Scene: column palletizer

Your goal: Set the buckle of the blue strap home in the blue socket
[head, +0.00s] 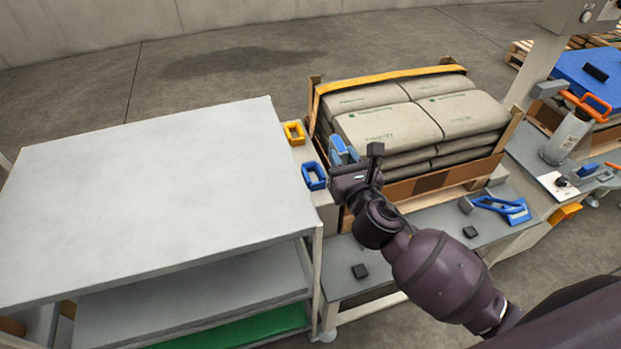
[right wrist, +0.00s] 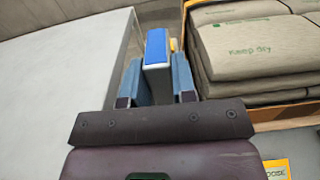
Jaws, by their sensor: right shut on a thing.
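The blue socket (head: 314,176) is an open blue frame on the grey ledge between the table and the pallet of sacks, in the head view. My right gripper (head: 343,150) is just right of it and higher in the picture; I cannot tell the height gap. In the right wrist view my right gripper (right wrist: 159,80) is shut on a pale block with a blue top, which I take as the blue strap's buckle (right wrist: 156,48). The buckle appears apart from the socket. The strap itself does not show clearly. My left gripper is not in view.
A yellow socket (head: 294,133) stands behind the blue one. A bare grey table (head: 150,190) fills the left. Stacked sacks (head: 388,128) with a yellow strap (head: 390,76) stand on a wooden-sided pallet at right. A blue tool (head: 502,208) lies on the lower deck.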

